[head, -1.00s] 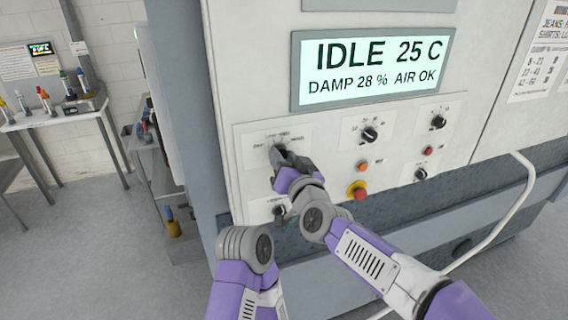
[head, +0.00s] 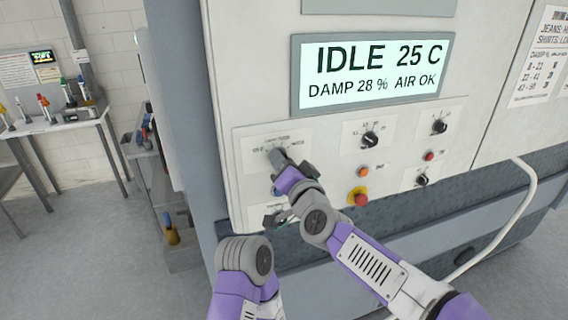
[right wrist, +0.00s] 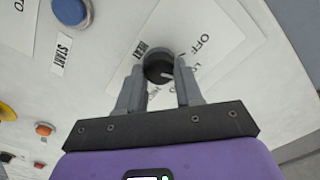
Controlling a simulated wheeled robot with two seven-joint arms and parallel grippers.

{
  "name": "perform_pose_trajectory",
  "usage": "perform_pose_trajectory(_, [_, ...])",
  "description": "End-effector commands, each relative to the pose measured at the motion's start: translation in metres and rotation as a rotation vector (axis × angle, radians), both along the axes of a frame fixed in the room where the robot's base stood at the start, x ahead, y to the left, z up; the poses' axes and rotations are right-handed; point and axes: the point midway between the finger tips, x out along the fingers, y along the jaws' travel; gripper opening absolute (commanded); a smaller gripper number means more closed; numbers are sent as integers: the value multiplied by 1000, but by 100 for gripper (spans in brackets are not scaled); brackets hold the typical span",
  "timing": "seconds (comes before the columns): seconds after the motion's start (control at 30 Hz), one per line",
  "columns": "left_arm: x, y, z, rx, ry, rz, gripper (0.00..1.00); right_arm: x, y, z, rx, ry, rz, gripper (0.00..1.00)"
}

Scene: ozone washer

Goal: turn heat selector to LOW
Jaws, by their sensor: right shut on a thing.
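The heat selector is a round dark knob (right wrist: 158,69) on the panel, with a HEAT label beside it and OFF on its dial. Its white mark points right and a little down in the right wrist view, towards a label starting "LO"; the exact setting is hard to read. My right gripper (right wrist: 160,84) is shut on this knob, one finger on each side. In the head view the right gripper (head: 279,157) is at the upper left dial and covers most of the knob.
A blue START button (right wrist: 72,10) lies close to the knob. An orange button (head: 362,172), a red-and-yellow stop button (head: 360,197) and other knobs (head: 370,139) sit to the right. The display (head: 372,72) reads IDLE. A hose (head: 515,205) curves at the right.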

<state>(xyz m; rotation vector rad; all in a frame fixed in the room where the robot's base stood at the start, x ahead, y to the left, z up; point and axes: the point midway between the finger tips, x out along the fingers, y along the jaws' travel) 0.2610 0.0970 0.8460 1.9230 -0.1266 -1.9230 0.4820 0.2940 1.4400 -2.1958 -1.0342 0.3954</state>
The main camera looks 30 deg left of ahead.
Motion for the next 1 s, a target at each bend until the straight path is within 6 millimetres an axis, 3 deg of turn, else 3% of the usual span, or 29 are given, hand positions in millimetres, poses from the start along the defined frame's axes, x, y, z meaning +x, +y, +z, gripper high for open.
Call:
perform_pose_trajectory(0.1, [0,0,0,0,0,0,43,0,0,0,-1,-1,0,5])
perform_pose_trajectory(0.13, [0,0,0,0,0,0,43,0,0,0,-1,-1,0,37])
perform_pose_trajectory(0.3, [0,0,0,0,0,0,43,0,0,0,-1,-2,0,61])
perform_pose_trajectory(0.67, [0,0,-2,0,0,0,43,-3,-4,0,0,-2,0,61])
perform_pose_trajectory(1.0, [0,0,-20,0,0,0,43,-34,-41,-2,0,-4,-1,61])
